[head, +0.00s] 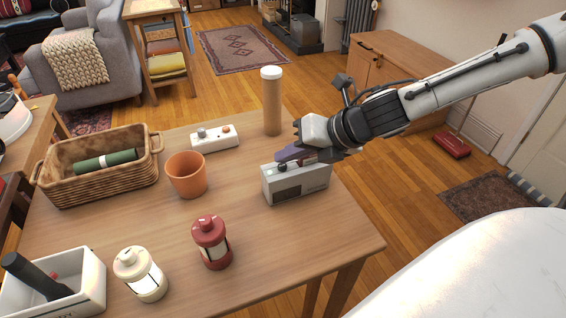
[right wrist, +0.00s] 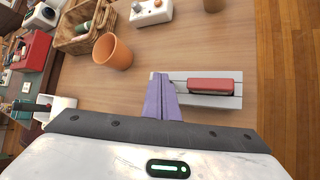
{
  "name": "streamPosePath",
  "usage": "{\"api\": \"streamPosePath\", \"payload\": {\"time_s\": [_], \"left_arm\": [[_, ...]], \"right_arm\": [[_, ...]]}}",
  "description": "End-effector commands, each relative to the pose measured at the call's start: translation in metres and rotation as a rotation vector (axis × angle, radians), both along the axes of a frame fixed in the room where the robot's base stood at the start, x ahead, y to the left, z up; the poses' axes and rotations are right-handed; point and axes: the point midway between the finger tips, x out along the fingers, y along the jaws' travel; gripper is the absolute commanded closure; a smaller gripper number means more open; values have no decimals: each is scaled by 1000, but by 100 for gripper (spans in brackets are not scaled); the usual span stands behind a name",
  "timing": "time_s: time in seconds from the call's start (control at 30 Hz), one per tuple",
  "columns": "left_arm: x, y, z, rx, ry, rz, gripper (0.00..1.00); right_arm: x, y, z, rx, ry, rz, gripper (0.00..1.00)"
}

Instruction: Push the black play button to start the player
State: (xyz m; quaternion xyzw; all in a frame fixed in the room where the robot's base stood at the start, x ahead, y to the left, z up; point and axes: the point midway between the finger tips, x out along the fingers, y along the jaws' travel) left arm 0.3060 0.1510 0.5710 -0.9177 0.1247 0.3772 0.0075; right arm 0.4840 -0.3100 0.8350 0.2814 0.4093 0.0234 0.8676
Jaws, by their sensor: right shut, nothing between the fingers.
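The player (head: 296,190) is a grey box on the wooden table, near its right edge. The black button (head: 282,167) shows on its top, toward the left end. My right gripper (head: 281,157) is shut and empty, its purple fingers just above the player's top at the button. I cannot tell whether the fingertips touch the button. In the right wrist view the purple fingers (right wrist: 160,90) lie over the player's left end, and the button is hidden. A red part (right wrist: 210,85) shows on the player's top (right wrist: 215,101) there. My left gripper is not in view.
An orange cup (head: 187,178) stands left of the player. A white box with knobs (head: 214,142) and a tall cork-coloured cylinder (head: 272,105) stand behind. Red (head: 211,245) and cream (head: 141,275) lanterns stand in front. A wicker basket (head: 100,180) is at left.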

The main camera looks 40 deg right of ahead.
Motion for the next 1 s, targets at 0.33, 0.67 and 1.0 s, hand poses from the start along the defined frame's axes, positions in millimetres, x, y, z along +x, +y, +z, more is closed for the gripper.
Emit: {"api": "streamPosePath", "payload": {"time_s": [0.33, 0.67, 1.0], "left_arm": [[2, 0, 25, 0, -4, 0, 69], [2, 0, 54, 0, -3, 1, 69], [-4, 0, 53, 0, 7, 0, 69]], "right_arm": [[0, 0, 25, -2, -1, 1, 100], [0, 0, 58, -1, 0, 1, 100], [0, 0, 60, 0, 0, 0, 100]]}}
